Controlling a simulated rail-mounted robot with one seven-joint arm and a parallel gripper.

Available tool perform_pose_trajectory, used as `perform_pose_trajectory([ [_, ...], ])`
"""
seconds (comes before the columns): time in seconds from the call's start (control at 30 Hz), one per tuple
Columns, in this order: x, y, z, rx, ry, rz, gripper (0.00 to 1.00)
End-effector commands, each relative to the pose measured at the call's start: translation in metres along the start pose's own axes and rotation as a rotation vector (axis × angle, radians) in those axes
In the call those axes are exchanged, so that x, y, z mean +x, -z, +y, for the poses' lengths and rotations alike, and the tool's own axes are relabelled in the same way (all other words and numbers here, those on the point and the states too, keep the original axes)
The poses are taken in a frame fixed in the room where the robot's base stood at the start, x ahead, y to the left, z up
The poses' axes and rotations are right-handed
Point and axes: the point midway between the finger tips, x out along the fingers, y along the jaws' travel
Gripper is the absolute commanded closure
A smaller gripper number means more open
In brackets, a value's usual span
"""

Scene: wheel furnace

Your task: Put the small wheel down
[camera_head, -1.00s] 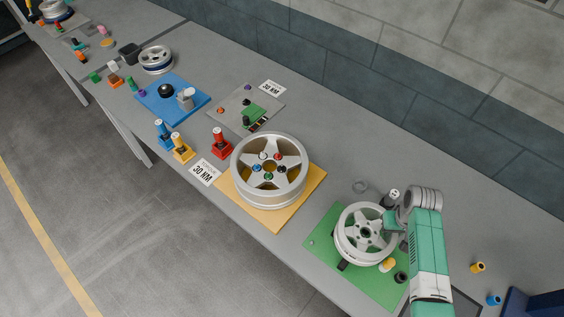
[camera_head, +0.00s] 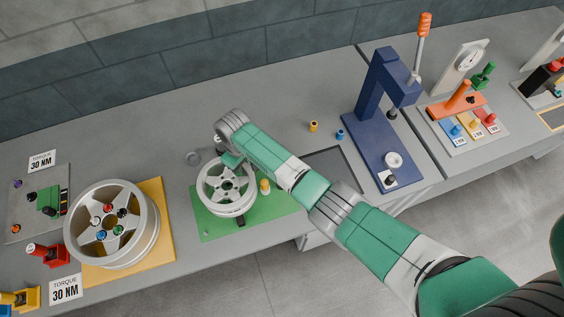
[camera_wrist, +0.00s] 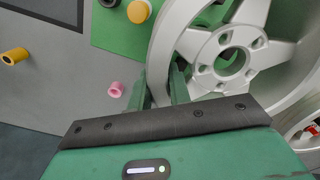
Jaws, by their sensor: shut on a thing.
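The small wheel (camera_head: 226,196) is silver with five spokes. It is over the green mat (camera_head: 275,205), with the hub side facing up. I cannot tell whether it rests on the mat or hangs just above it. My gripper (camera_head: 232,160) is at the wheel's far upper edge in the head view. In the wrist view the wheel (camera_wrist: 245,45) fills the right side, and my gripper (camera_wrist: 158,85) has its two fingers on either side of the rim, shut on it.
A yellow peg (camera_head: 265,186) stands on the mat beside the wheel. A larger wheel (camera_head: 112,225) sits on a yellow board to the left. A blue press (camera_head: 380,130) stands to the right.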

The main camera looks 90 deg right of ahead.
Motion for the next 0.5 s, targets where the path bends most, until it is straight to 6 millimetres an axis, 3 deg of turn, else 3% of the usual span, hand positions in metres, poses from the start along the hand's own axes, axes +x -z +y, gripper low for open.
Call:
perform_pose_trajectory([
  [0.23,0.001,-0.031,-0.038,0.019,0.019,0.007,1.00],
  [0.37,-0.001,-0.059,-0.037,0.079,0.023,0.011,1.00],
  [0.5,-0.001,-0.099,-0.025,0.178,0.022,0.012,1.00],
])
